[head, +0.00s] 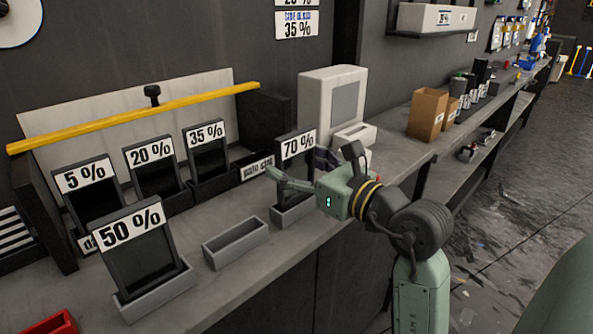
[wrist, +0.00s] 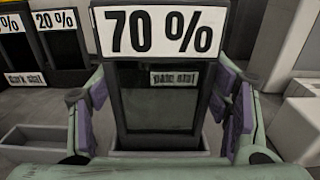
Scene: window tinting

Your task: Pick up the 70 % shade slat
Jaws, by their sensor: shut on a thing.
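The 70 % shade slat (head: 297,168) is a dark framed panel with a white "70 %" label on top. It stands upright, its foot at a small grey holder (head: 291,215) on the counter. My gripper (head: 315,172) reaches it from the right. Whether the slat's foot is lifted at all inside the holder I cannot tell.
The 50 % slat (head: 140,257) stands at the front left beside an empty grey holder (head: 236,243). The 5 % (head: 88,190), 20 % (head: 153,167) and 35 % (head: 207,154) slats stand behind under a yellow bar (head: 130,117). A pale monitor (head: 331,99) stands behind the gripper.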

